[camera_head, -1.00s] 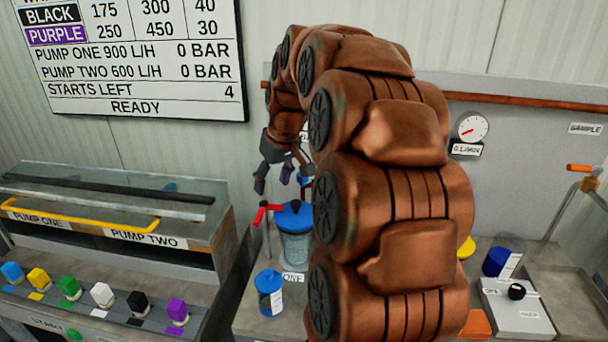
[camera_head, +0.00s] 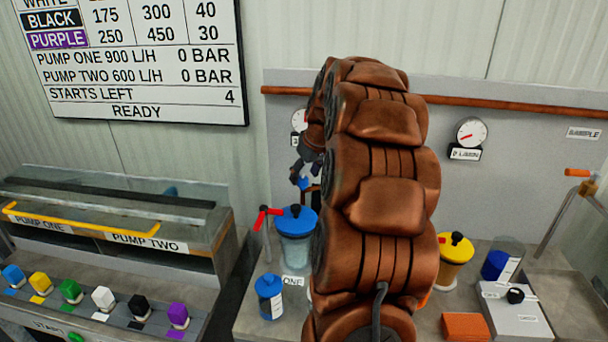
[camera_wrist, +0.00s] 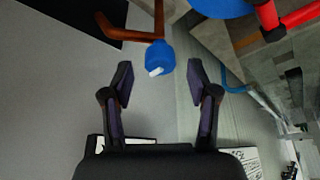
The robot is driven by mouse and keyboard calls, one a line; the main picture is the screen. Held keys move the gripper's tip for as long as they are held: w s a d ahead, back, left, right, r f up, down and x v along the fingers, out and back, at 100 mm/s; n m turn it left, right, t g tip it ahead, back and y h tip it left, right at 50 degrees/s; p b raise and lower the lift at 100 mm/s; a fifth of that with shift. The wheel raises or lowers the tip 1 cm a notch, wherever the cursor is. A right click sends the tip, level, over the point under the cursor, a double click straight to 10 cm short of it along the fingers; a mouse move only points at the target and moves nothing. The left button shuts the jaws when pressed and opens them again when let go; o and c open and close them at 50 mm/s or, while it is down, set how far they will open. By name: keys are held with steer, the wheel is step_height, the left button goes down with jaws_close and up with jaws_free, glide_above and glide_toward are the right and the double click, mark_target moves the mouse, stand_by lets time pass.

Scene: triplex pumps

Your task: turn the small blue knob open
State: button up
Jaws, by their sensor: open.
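A small blue knob (camera_wrist: 160,57) with a white mark shows in the wrist view, at the end of a copper pipe (camera_wrist: 130,35). It sits just ahead of and between the two fingertips of my gripper (camera_wrist: 158,84). My gripper is open, with nothing between its fingers. In the head view the knob shows as a small blue patch (camera_head: 303,183) near the fingers at the back wall, partly hidden by my arm. I cannot tell from there whether a finger touches it.
A blue-lidded vessel (camera_head: 296,250) with a red-handled valve (camera_head: 265,215) stands near the gripper. A small blue-capped jar (camera_head: 270,297) stands in front. A yellow-lidded vessel (camera_head: 454,265), orange block (camera_head: 466,327) and gauge (camera_head: 470,132) are to the right.

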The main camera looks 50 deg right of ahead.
steer(key=shift+x, duration=0.9)
jaws_close()
